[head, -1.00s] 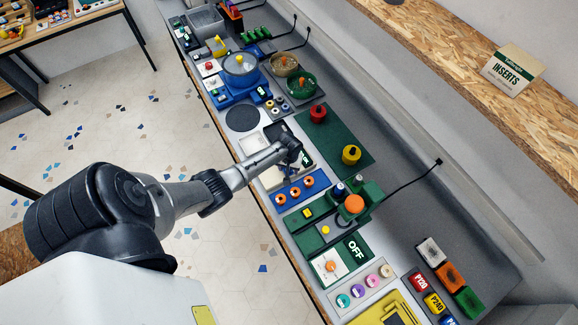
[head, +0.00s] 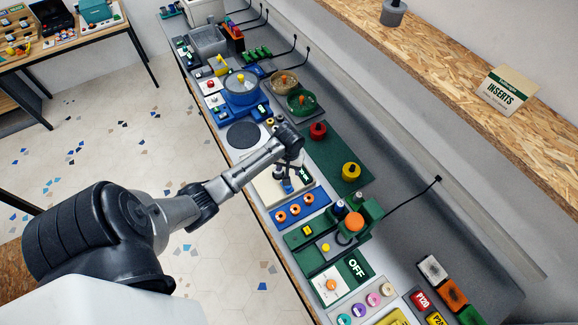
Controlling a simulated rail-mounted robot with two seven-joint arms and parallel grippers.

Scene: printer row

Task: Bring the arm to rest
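My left arm comes in from the left and reaches over the long grey bench. Its dark wrist bends down at the end, and the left gripper (head: 286,180) points down over a pale panel (head: 266,190) with a green display. A small blue piece (head: 287,188) shows right at the fingertips; I cannot tell whether it is held or sits below them. The fingers are small and partly hidden by the wrist, so their opening is unclear. My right gripper is not in the view.
A blue rack (head: 300,209) with orange-topped pieces lies just in front of the gripper. A green device (head: 317,250) with an orange knob stands nearer. A green mat (head: 335,159) with red and yellow pieces lies to the right. A blue machine (head: 241,95) stands farther back.

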